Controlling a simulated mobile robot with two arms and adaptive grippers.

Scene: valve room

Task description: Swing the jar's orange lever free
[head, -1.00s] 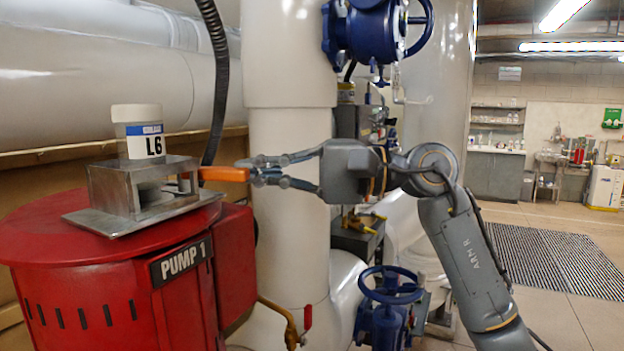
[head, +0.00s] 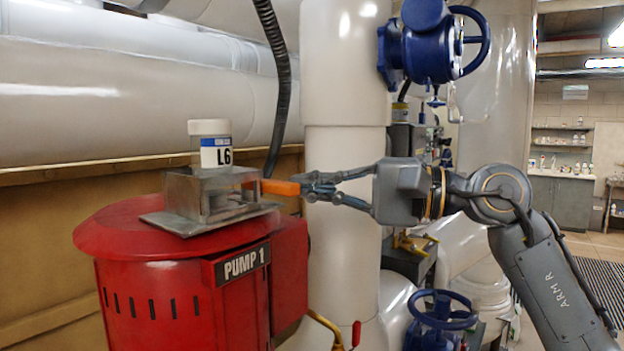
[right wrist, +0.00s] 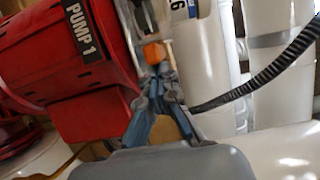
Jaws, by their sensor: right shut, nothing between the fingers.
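The white jar (head: 209,143) labelled L6 stands upright in a grey metal bracket (head: 185,195) on top of the red pump. The orange lever (head: 280,187) sticks out from the bracket's right side; it also shows in the right wrist view (right wrist: 154,53). My right gripper (head: 303,186) is shut and empty, its fingertips at the lever's free end. In the right wrist view the fingertips (right wrist: 160,76) sit just below the lever's end; whether they touch it I cannot tell. The jar is mostly cut off there. My left gripper is in neither view.
The red drum marked PUMP 1 (head: 175,300) stands under the bracket. A thick white vertical pipe (head: 343,230) rises behind my gripper. A blue valve (head: 425,45) is above my right arm and a blue handwheel (head: 440,308) below it. A black hose (head: 275,80) hangs behind the jar.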

